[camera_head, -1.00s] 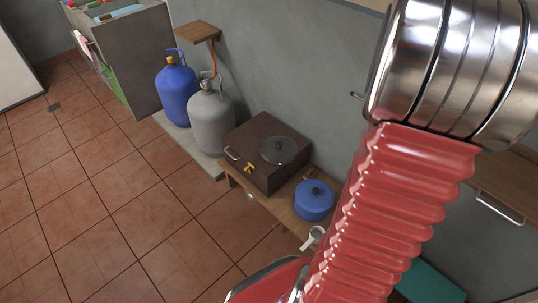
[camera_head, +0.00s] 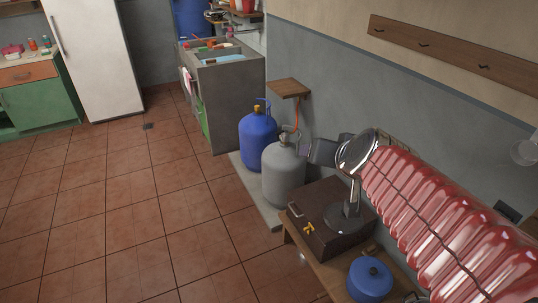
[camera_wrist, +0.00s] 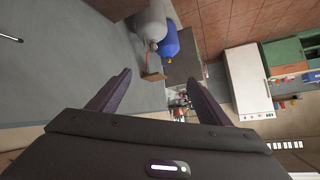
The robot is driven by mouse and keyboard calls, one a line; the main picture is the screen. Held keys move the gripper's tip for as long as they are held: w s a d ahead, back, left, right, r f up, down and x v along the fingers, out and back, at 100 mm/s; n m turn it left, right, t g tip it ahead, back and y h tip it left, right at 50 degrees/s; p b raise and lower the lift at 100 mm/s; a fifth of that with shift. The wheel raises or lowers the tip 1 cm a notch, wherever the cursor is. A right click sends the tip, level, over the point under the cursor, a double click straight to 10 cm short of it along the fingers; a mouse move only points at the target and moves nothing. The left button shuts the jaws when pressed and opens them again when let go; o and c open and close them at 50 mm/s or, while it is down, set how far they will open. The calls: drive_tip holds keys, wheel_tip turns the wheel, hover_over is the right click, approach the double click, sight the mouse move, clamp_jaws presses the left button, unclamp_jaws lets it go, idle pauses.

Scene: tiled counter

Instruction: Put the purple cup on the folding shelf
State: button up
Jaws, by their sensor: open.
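A small square wooden shelf (camera_head: 288,88) juts from the wall above the gas bottles; I take it as the folding shelf. In the wrist view the small shelf (camera_wrist: 153,76) shows in the distance, between my fingers. I see no purple cup in either view. My gripper (camera_head: 312,148) is in front of the wall, above the brown box and right of the bottles in the head view, partly hidden behind my wrist. In the wrist view my gripper (camera_wrist: 157,90) has its two dark fingers wide apart with nothing held between them.
A blue gas bottle (camera_head: 257,137) and a grey one (camera_head: 283,172) stand below the shelf. A brown box (camera_head: 325,238) and a blue pot (camera_head: 369,280) are on the low bench. A hook rail (camera_head: 450,55) is on the wall. The tiled floor (camera_head: 120,215) is clear.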

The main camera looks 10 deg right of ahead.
drive_tip(key=s+a+f+n+g, duration=0.2)
drive_tip(key=s+a+f, duration=0.1)
drive_tip(key=s, duration=0.5)
drive_tip(key=s+a+f+n+g+y, duration=0.1)
drive_tip(key=s+a+f+n+g, duration=0.1)
drive_tip(key=s+a, duration=0.4)
drive_tip(key=shift+s+a+f+n+g, duration=0.3)
drive_tip(key=shift+s+f+g, duration=0.15)
drive_tip(key=shift+s, duration=0.5)
